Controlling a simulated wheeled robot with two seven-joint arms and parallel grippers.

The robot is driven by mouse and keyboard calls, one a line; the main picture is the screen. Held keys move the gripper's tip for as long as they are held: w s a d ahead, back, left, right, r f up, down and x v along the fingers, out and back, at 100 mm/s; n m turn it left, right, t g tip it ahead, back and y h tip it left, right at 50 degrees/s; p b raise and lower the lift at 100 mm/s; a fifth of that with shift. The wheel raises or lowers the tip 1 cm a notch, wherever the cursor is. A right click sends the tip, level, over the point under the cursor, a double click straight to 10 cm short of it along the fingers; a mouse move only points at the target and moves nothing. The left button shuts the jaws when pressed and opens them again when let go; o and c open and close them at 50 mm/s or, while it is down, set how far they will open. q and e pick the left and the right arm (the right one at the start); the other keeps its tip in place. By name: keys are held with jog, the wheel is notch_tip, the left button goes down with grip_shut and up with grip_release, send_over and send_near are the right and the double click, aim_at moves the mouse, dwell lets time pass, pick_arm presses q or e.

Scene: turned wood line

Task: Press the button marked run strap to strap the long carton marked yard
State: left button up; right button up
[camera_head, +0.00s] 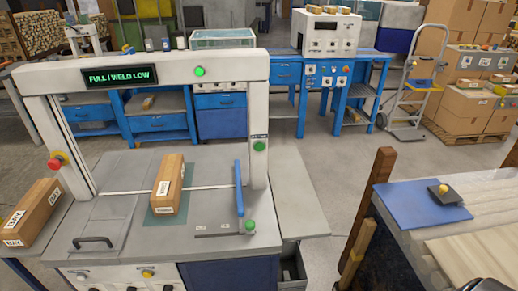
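A strapping machine (215,225) with a pale arch (180,66) stands at the left front. Its display (119,76) reads "FULL / WELD LOW". A long brown carton (172,176) lies under the arch on a teal patch; its white labels are too small to read surely. A green button (259,147) sits on the arch's right post below a small dark label that I cannot read. A green light or button (200,71) is on the top beam. Neither gripper is in view.
A red mushroom button (55,163) is on the left post. A roller table (450,220) with a blue mat (405,203) is at the right. Open floor lies between.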

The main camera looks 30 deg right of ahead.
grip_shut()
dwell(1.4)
